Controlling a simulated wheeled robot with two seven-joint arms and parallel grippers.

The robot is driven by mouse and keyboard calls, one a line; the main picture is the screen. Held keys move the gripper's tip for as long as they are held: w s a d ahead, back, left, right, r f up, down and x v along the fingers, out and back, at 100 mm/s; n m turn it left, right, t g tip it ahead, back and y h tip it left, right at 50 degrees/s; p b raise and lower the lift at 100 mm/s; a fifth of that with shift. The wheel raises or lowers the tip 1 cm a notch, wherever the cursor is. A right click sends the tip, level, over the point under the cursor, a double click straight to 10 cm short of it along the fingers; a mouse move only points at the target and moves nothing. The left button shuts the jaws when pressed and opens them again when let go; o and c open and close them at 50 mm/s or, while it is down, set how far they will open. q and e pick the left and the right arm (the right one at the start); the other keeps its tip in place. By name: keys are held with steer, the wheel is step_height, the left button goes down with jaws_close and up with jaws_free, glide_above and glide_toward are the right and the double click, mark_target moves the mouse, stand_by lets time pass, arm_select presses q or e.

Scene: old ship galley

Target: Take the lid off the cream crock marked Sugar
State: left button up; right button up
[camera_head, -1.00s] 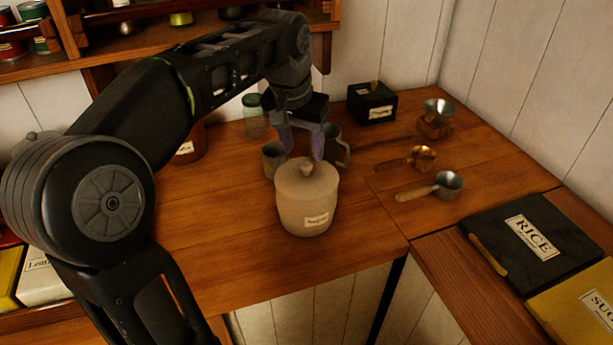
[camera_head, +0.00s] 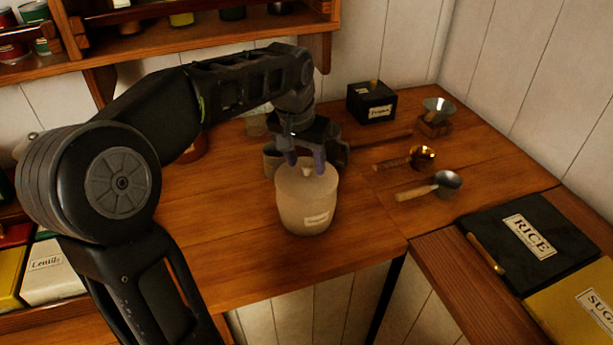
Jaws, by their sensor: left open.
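The cream crock (camera_head: 305,205) stands upright on the wooden counter, its small label facing front and too small to read. Its lid (camera_head: 294,180) is on it, with a knob (camera_head: 306,172) on top. My left gripper (camera_head: 306,163) is open, pointing down at the lid, with its purple-grey fingertips on either side of the knob. I cannot tell whether the fingers touch the knob. My right gripper is out of view.
A black box (camera_head: 372,103) is at the back. A dark RICE packet (camera_head: 532,240) lies front right.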

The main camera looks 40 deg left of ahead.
arm_select(q)
jaws_close()
stand_by(0.5)
stand_by(0.9)
